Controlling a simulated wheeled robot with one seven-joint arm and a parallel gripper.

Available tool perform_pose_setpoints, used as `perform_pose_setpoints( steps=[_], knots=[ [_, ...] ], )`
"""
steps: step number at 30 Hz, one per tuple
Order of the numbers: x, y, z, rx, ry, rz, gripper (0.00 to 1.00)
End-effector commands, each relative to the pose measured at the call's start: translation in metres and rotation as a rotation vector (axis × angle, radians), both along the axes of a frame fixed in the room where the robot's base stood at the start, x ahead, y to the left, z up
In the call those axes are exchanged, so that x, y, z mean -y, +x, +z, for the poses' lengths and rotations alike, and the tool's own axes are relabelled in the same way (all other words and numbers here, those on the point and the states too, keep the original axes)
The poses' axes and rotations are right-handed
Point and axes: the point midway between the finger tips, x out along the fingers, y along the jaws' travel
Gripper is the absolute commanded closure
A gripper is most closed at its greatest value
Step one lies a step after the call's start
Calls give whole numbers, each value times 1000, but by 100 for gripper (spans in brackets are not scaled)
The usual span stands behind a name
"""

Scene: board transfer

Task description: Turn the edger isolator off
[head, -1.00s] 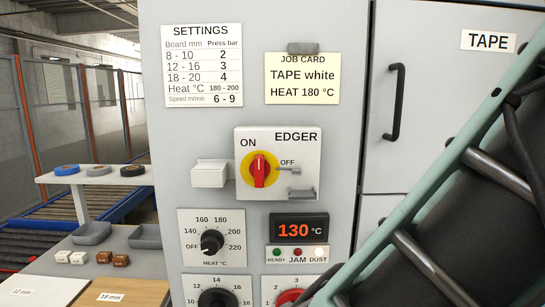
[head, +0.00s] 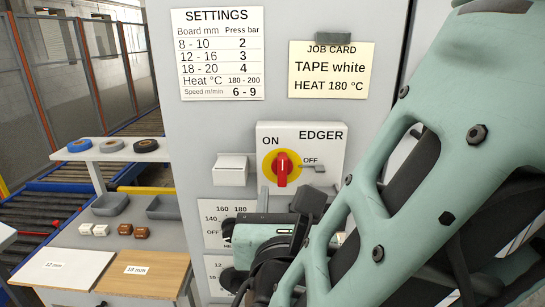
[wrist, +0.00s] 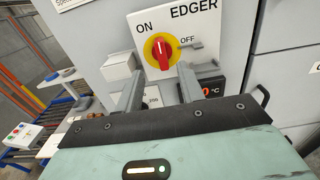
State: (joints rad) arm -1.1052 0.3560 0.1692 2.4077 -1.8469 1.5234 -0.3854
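The edger isolator is a red rotary handle (head: 282,169) on a yellow disc, on a white EDGER plate (head: 325,150). Its handle stands upright, with ON at its upper left and OFF to its right. In the wrist view the red handle (wrist: 161,49) shows just beyond my gripper (wrist: 160,78), between the lines of its two fingers. The fingers are spread wide with nothing between them. In the head view my gripper (head: 287,198) is just below the handle and hides the lower dials and the heat display. I cannot tell the gap between fingertips and plate.
A small white box (head: 230,170) sticks out left of the plate, and a grey tab (head: 318,168) sits beneath OFF. A settings sheet (head: 218,55) and a job card (head: 330,70) are above. A shelf with tape rolls (head: 110,146) stands left.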

Motion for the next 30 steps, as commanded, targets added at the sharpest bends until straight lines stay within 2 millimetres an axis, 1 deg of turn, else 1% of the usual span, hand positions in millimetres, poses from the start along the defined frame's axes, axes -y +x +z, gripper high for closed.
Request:
perform_pose_setpoints(
  steps=[1,3,9,12,15,20,28,29,30],
  knots=[
    [2,12,4,0,-2,-6,62],
    [2,26,4,-1,-1,-6,62],
    [3,66,4,-1,-1,-4,62],
    [4,81,3,0,0,-3,62],
    [4,91,2,-1,0,-2,62],
    [4,100,1,0,1,-1,62],
    [4,101,0,0,1,-1,62],
    [4,101,0,0,1,-1,70],
    [4,101,0,0,1,-1,81]
  ],
)
